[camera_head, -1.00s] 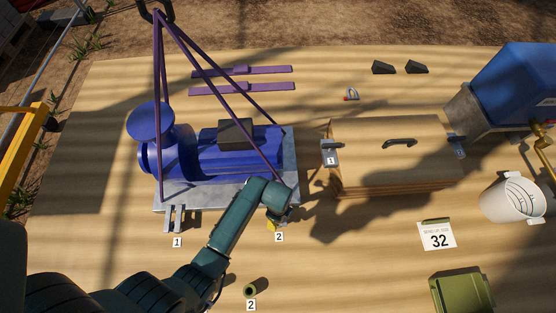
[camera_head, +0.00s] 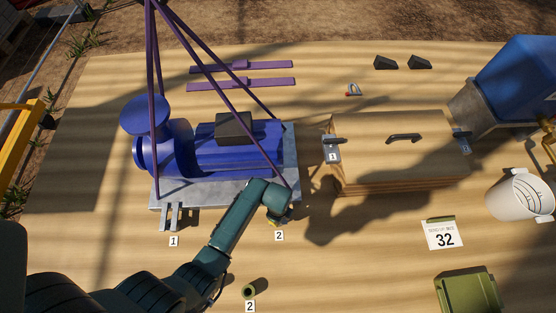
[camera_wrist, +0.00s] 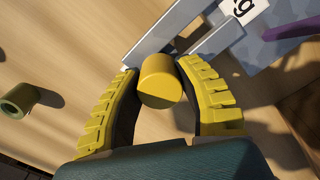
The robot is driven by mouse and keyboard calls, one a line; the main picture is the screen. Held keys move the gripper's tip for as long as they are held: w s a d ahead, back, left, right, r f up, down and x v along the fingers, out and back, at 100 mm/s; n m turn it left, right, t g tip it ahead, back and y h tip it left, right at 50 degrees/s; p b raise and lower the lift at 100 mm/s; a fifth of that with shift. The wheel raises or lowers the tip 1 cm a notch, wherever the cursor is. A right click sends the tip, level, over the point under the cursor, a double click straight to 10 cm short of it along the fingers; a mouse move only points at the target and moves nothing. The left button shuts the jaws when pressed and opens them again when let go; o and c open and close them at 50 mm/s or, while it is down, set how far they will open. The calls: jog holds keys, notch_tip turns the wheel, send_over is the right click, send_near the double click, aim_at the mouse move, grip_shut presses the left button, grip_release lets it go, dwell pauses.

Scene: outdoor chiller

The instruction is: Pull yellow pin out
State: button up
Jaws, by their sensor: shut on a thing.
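The yellow pin (camera_wrist: 160,82), a short cylinder, sits between the two curved yellow fingers of my gripper (camera_wrist: 165,108) in the wrist view. My gripper is shut on it. The pin's far end lies against the grey metal bracket (camera_wrist: 207,45); I cannot tell how much of it is inside. In the head view, my gripper (camera_head: 278,220) is at the front right of the metal base plate (camera_head: 220,192), just above a label "2" (camera_head: 279,235). My wrist hides most of the pin and bracket there.
A blue pump (camera_head: 185,155) stands on the plate, with purple sling bars (camera_head: 153,80) rising above it. An olive hollow cylinder (camera_head: 249,291) lies near the front by another "2" label. A wooden crate (camera_head: 400,165) stands to the right. Table between is clear.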

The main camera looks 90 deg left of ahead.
jog(key=shift+r+p, duration=0.65)
jog(key=shift+p, duration=0.2)
grip_shut()
notch_tip(320, 180, up, 7)
jog(key=p, duration=0.8)
jog(key=shift+r, duration=0.2)
jog(key=shift+f, duration=0.1)
jog(key=shift+o, duration=2.1)
grip_release()
grip_shut()
